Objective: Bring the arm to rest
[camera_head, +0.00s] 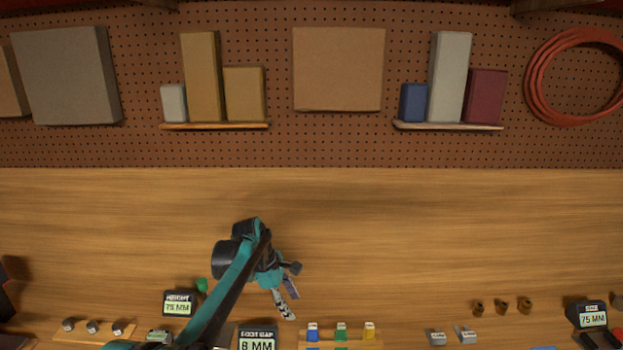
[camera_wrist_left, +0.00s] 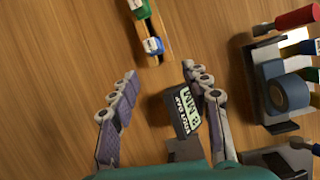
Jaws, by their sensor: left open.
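My left arm reaches in from the bottom left of the head view, over the wooden bench. My left gripper (camera_head: 286,292) hangs above the bench, just above and right of the display reading 8 MM (camera_head: 257,340). In the left wrist view the two fingers of this gripper (camera_wrist_left: 158,88) are spread wide with nothing between the tips. The 8 MM display (camera_wrist_left: 182,113) shows there close beside the right finger; I cannot tell whether they touch. My right gripper is in neither view.
A wooden holder (camera_head: 304,345) with blue, green and yellow-topped pieces stands right of the gripper. A 75 MM display (camera_head: 178,303) stands left. Brown pieces (camera_head: 502,307) and another 75 MM display (camera_head: 591,314) are far right. The bench's back half is clear, below a pegboard (camera_head: 300,150).

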